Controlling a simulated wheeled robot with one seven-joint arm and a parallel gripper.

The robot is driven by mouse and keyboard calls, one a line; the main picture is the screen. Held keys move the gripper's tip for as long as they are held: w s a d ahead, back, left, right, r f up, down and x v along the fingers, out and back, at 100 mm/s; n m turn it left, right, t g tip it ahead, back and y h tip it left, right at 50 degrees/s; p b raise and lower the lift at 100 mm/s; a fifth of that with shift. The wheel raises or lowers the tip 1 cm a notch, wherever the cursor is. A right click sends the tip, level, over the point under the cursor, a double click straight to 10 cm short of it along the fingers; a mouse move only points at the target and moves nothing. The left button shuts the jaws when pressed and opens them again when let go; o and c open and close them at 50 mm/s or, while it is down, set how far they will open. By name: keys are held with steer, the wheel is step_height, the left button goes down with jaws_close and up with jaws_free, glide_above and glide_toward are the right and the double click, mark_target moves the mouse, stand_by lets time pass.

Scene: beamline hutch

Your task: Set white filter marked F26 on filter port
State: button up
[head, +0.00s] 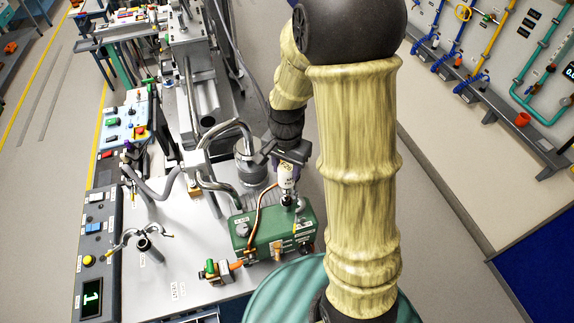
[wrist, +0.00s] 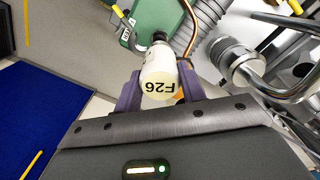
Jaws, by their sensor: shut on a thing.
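The white filter (wrist: 157,68) is a small upright cylinder with a cream top marked F26, seen upside down in the wrist view. It also shows in the head view (head: 288,178). My gripper (wrist: 160,88) has its two purple fingers shut on the filter's sides; it shows in the head view too (head: 286,167). A dark fitting (head: 288,200), apparently the filter port, stands on the green pump box (head: 270,236) directly below the filter. The filter's lower end meets or nearly meets this fitting (wrist: 160,38); I cannot tell whether they touch.
A metal cylinder (head: 252,163) and bent steel pipes (head: 218,186) stand close to the left of my gripper. An orange-brown hose (head: 254,212) curves beside the filter. A control strip (head: 97,235) lines the bench's left edge. Floor is clear to the right.

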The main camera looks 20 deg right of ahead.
steer(key=shift+f+b, duration=1.45)
steer(key=shift+f, duration=0.6)
steer(key=shift+s, duration=0.2)
steer(key=shift+w, duration=0.2)
steer(key=shift+f+b, duration=0.35)
steer(key=shift+f, duration=0.2)
stand_by(0.3)
steer(key=o, duration=1.2)
steer(key=shift+c, duration=0.2)
